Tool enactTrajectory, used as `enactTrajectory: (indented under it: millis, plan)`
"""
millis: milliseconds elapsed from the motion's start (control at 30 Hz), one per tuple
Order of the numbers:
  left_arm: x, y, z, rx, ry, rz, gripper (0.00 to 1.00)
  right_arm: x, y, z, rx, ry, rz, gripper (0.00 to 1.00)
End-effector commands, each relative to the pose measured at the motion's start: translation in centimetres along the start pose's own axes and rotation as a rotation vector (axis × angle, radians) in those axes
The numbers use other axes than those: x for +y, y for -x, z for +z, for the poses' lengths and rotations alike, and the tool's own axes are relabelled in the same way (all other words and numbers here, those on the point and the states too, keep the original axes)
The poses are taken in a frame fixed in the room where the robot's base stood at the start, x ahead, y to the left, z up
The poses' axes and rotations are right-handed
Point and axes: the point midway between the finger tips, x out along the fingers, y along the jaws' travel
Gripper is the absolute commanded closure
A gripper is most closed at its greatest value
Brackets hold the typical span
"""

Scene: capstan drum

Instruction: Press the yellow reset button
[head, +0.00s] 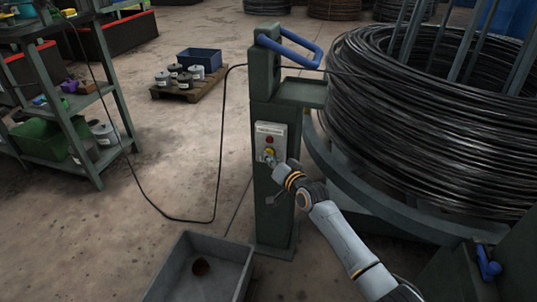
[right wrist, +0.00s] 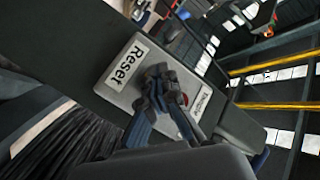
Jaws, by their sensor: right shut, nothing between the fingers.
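A grey control box (head: 271,143) is mounted on the front of a dark green post (head: 273,200) in the head view. It has a red button (head: 269,139) on top and a yellow button (head: 269,151) below. My right gripper (head: 269,160) is shut and empty, its tip right at the yellow button. In the right wrist view the shut fingers (right wrist: 162,86) lie over the box face (right wrist: 126,98), beside the "Reset" label (right wrist: 127,65). They hide the yellow button there; part of the red one (right wrist: 184,99) shows. I cannot tell whether the tip touches the button. My left gripper is out of view.
A large coil of black wire (head: 430,130) stands right of the post. A black cable (head: 220,150) hangs in a loop left of it. A grey bin (head: 180,262) sits on the floor in front. A green shelf (head: 95,165) stands at the left.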

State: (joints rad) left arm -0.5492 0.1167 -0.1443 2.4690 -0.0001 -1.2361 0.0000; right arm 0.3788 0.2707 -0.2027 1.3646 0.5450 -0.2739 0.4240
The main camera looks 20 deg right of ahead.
Motion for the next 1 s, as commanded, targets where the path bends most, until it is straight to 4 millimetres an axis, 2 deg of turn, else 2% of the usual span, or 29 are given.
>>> enactTrajectory:
  millis: [600, 1000]
  plan:
    - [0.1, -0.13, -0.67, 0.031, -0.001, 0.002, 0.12, 0.12, -0.12, -0.2, 0.002, 0.001, 0.0, 1.0]
    - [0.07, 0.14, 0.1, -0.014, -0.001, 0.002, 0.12, -0.06, 0.07, -0.11, 0.002, 0.0, 0.0, 1.0]
